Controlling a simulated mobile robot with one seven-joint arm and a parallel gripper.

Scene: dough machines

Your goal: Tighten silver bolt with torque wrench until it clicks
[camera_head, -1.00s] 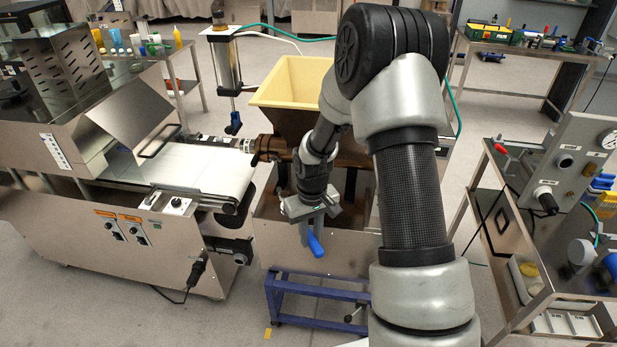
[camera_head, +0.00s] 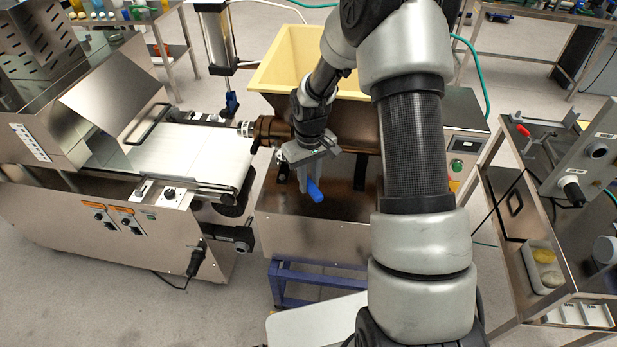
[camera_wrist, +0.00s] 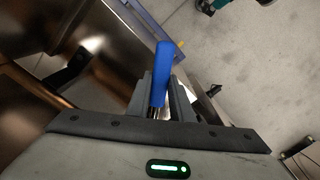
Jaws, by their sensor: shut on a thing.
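My gripper (camera_head: 305,178) is shut on a tool with a blue handle (camera_head: 316,191), which may be the torque wrench. The handle sticks out past the fingertips, and it also shows in the wrist view (camera_wrist: 162,72) between the two grey fingers (camera_wrist: 158,98). The rest of the tool is hidden by my gripper. The gripper is in front of the brown pipe (camera_head: 272,130) under the yellow hopper (camera_head: 290,78), above the steel machine base. I cannot make out the silver bolt in either view.
A conveyor (camera_head: 195,155) stands left of the hopper machine. A blue stand (camera_head: 310,277) is below the base. A steel cart (camera_head: 530,235) with trays and a gauge panel is at right. My arm covers part of the hopper machine. Grey floor is open at lower left.

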